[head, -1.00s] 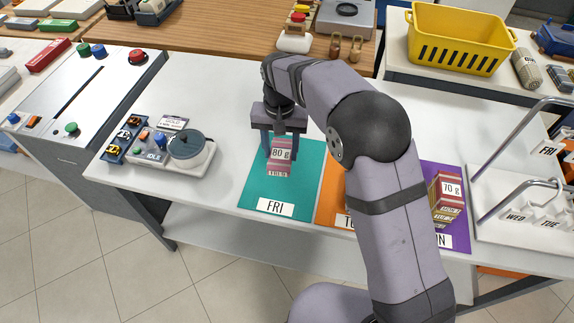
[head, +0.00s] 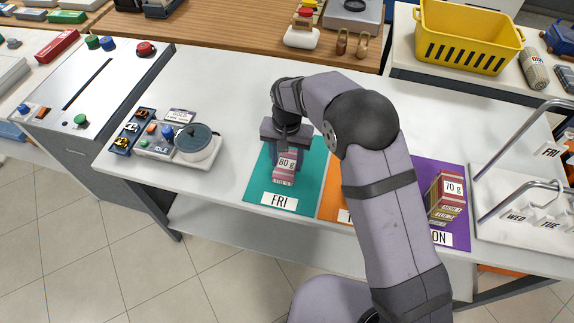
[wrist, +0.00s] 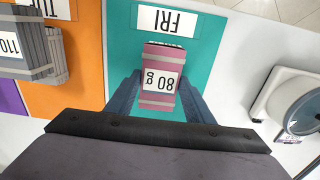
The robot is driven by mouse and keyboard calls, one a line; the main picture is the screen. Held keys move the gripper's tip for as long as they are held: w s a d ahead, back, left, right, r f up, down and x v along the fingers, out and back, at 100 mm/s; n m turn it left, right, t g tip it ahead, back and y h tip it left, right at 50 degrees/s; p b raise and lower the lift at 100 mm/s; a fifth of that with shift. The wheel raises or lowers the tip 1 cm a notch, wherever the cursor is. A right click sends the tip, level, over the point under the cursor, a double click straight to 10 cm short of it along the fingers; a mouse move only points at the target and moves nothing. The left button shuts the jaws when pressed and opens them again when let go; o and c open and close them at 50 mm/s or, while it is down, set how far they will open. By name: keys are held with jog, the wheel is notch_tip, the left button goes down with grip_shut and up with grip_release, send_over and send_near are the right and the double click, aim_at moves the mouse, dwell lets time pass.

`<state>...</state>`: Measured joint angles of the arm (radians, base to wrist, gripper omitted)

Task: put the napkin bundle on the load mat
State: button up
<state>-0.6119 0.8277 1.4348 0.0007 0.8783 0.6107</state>
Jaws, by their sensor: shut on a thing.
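A pink bundle with pale bands and an 80 g label (head: 284,174) is between the fingers of my gripper (head: 286,160), over the teal FRI mat (head: 314,172). In the wrist view the fingers (wrist: 160,88) close on both sides of the pink bundle (wrist: 163,62), with the FRI label of the teal mat (wrist: 207,45) just beyond it. I cannot tell whether its underside touches the mat. No label names any bundle as napkins or any mat as the load mat.
A grey 110-marked bundle (wrist: 30,52) sits on the orange mat (wrist: 80,82), mostly hidden by my arm in the head view. A 70 g bundle (head: 446,196) sits on the purple mat (head: 425,167). A round-lidded device (head: 197,141) stands left; a hooked rack (head: 510,218) stands right.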

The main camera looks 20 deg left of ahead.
aim_at(287, 163)
jog(key=shift+f+p, duration=0.55)
jog(key=shift+f, duration=1.3)
jog(key=shift+f, duration=0.15)
jog(key=o, duration=1.1)
notch_tip(287, 163, up, 12)
jog(key=b, duration=0.3)
jog(key=shift+r+b, duration=0.2)
jog(key=shift+b, duration=0.1)
jog(key=shift+d, duration=0.1)
